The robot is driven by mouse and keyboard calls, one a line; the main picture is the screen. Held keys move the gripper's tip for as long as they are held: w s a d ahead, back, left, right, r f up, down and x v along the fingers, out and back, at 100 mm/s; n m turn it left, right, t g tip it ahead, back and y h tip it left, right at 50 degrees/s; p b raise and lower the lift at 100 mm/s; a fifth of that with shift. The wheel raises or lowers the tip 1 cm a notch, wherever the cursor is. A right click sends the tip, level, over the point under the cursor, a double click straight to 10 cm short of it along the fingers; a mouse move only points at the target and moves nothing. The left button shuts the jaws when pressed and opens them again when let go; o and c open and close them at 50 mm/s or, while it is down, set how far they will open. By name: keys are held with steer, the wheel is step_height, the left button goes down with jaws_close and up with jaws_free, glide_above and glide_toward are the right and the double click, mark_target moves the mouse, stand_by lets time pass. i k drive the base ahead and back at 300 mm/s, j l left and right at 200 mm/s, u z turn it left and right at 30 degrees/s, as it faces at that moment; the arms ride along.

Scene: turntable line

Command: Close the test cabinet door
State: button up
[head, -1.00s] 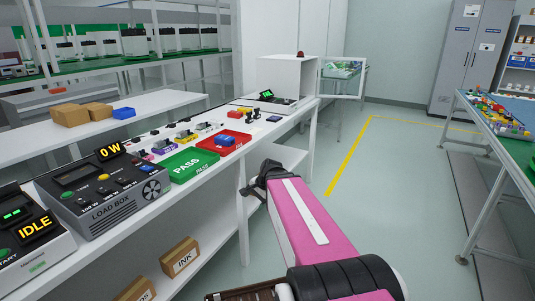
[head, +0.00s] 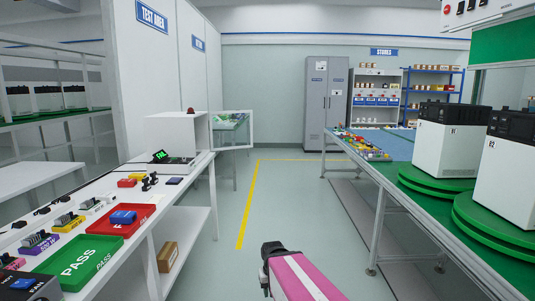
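The test cabinet (head: 177,134) is a white box with a red lamp on top, at the far end of the left bench. Its door (head: 232,130) is a clear panel in a white frame, swung open to the right past the bench end. A small dark display with green characters (head: 161,156) sits at the cabinet's front. My gripper (head: 272,248) shows as a dark end on my pink arm, low in the middle over the floor, well short of the cabinet and touching nothing. Its fingers cannot be made out.
The left bench holds a green PASS tray (head: 80,262), a red tray (head: 115,220) and small parts. On the right, a table (head: 385,180) carries green turntables with white units. Floor with a yellow line (head: 249,203) lies clear between. A grey locker (head: 326,100) stands behind.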

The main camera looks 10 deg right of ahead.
mark_target(251, 123)
steer(key=i+z, duration=0.45)
steer(key=i, duration=0.75)
steer(key=i+l, duration=0.1)
steer(key=i, duration=5.15)
steer(key=i+u, duration=0.2)
steer(key=u, duration=0.2)
steer(key=i+u, duration=0.25)
steer(key=u, duration=0.2)
steer(key=i+l+u, duration=0.15)
steer(key=u, duration=3.55)
steer(key=i+l+u, duration=0.2)
steer(key=l, duration=0.15)
steer(key=i+l+u, duration=0.25)
steer(key=l, duration=0.15)
steer(key=k, duration=0.1)
